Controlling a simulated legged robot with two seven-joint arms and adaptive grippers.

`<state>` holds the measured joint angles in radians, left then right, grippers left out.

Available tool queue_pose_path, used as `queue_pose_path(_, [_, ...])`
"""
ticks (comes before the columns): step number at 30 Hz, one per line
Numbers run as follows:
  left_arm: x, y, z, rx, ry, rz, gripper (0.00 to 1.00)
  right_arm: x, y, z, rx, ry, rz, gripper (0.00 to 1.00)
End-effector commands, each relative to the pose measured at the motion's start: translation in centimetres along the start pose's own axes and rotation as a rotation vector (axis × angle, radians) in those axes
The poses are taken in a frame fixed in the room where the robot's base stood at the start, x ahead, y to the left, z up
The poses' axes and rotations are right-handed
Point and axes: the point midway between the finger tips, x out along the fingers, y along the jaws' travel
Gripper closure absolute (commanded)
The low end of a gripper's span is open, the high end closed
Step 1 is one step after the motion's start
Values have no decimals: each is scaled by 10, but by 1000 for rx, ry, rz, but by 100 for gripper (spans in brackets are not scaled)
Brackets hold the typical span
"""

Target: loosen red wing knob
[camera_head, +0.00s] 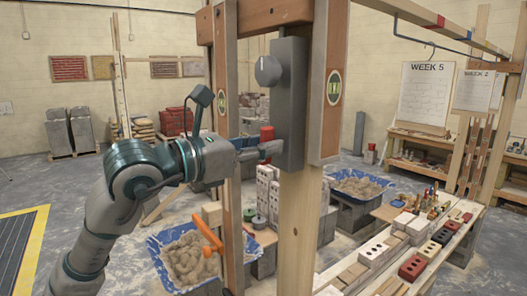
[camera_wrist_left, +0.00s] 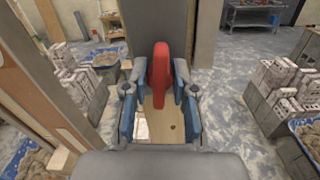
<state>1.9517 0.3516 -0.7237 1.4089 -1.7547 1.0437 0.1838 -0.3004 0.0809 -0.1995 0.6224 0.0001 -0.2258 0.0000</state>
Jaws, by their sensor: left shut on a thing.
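The red wing knob (camera_wrist_left: 160,76) stands upright between the blue-padded fingers of my left gripper (camera_wrist_left: 160,98) in the left wrist view. In the head view the red wing knob (camera_head: 267,133) shows just above the fingers, low on the side of a grey box on a wooden post. My left gripper (camera_head: 262,150) comes in from the left and is shut on the knob. The finger contact is partly hidden in the head view. My right gripper is in neither view.
A round grey knob (camera_head: 268,70) sits higher on the grey box (camera_head: 291,105). Wooden posts stand close on both sides. A blue mortar tub (camera_head: 160,268) and an orange handle (camera_head: 207,236) are below my arm. Bricks (camera_head: 413,267) line a plank at right.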

Motion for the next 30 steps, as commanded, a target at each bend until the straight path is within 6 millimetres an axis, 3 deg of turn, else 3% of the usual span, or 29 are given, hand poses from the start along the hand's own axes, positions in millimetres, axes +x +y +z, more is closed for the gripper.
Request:
queue_pose_path(6, [2,0,-5,-93,12,-1,100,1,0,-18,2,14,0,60])
queue_pose_path(25, [2,1,-4,-137,11,0,100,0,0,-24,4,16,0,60])
queue_pose_path(26, [2,1,-4,-137,11,0,69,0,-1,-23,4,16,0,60])
queue_pose_path(28, [2,1,-4,-136,9,0,51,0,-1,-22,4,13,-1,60])
queue_pose_path(30, [1,0,-3,-136,7,0,49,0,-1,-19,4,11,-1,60])
